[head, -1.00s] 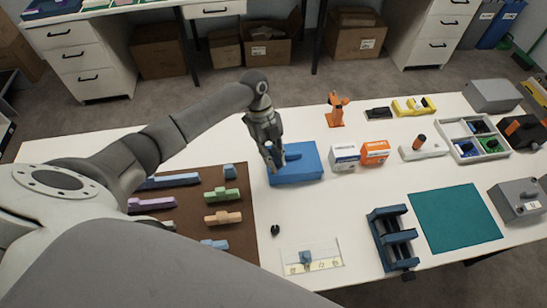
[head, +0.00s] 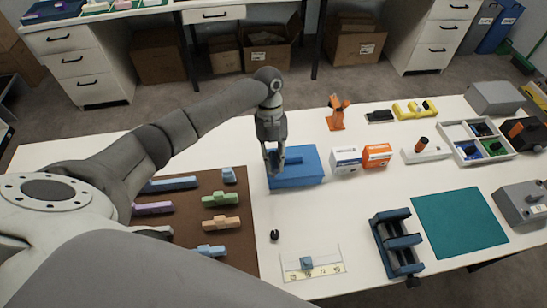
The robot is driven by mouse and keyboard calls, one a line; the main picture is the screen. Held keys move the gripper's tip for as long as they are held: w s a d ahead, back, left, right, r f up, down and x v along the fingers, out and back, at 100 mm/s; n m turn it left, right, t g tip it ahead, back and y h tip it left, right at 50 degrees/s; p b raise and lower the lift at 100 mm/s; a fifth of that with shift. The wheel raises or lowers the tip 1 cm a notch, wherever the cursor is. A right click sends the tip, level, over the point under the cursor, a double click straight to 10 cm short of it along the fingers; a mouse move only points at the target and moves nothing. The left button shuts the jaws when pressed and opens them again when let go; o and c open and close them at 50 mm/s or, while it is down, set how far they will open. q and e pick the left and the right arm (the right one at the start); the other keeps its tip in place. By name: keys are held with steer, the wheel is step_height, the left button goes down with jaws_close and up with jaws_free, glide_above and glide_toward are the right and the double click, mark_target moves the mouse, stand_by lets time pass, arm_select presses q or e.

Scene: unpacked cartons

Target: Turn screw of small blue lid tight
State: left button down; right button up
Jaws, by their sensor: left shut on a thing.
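A blue box with a flat blue lid (head: 308,166) sits on the white table near the middle of the head view. A raised blue bar shows on top of the lid. My left gripper (head: 274,166) points down at the left part of the lid, with its fingers closed there on the lid's screw. The screw itself is hidden between and behind the fingers, so its seating does not show. My right gripper is not in view.
White (head: 345,160) and orange boxes (head: 377,155) stand close right of the blue box. A brown mat (head: 240,245) with several coloured blocks lies to the left. A small black knob (head: 274,235) lies in front. A blue stand (head: 397,243) and teal mat (head: 458,222) are further right.

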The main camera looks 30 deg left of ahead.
arm_select(q)
steer(key=shift+r+p, duration=2)
steer(key=shift+r, duration=0.25)
